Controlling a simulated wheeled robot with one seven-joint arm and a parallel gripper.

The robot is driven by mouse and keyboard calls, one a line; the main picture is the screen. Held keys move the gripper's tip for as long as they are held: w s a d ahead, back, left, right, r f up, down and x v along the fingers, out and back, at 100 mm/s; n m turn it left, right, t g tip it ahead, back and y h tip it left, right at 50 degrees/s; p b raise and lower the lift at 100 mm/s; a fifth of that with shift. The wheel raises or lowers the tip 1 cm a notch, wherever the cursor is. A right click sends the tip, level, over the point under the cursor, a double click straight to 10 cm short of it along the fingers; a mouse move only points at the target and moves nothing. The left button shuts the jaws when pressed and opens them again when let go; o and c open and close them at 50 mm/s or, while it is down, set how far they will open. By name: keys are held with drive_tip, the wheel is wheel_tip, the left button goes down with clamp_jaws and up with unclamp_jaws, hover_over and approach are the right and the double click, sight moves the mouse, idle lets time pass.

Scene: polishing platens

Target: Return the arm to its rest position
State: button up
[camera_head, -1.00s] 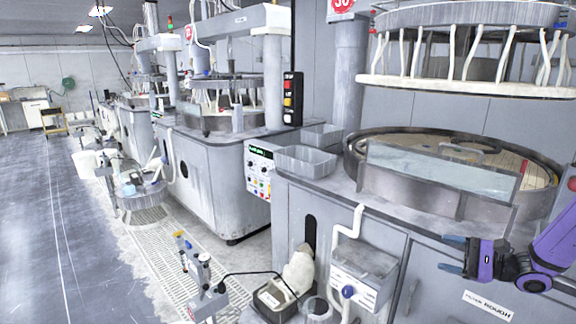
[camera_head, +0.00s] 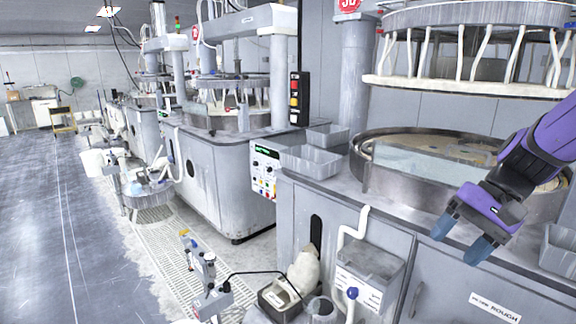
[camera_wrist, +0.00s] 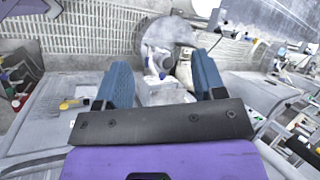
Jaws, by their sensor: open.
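My gripper (camera_head: 462,238) is at the right of the head view, on my purple arm. Its two blue fingers are apart, point down and to the left, and hold nothing. It hangs in front of the near polishing machine's round platen basin (camera_head: 370,178) and hides part of its front rim. In the wrist view my gripper (camera_wrist: 167,85) shows both blue fingers spread with an empty gap between them.
A grey tray (camera_head: 309,162) sits on the machine's left corner. A white-hosed ring (camera_head: 470,88) hangs above the basin. A grey bin (camera_head: 560,250) is at the right edge. A sink box (camera_head: 368,270) is on the cabinet front. The floor (camera_head: 60,230) at left is open.

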drive_tip(key=s+d+r+n+t+h, duration=0.1)
drive_tip(key=s+r+n+t+h, duration=0.3)
drive_tip(key=s+r, duration=0.5)
drive_tip(key=shift+s+d+r+t+h, duration=0.15)
drive_tip(key=shift+s+r+t+h, duration=0.2)
drive_tip(key=shift+s+t+h, duration=0.75)
drive_tip(key=shift+s, duration=0.3)
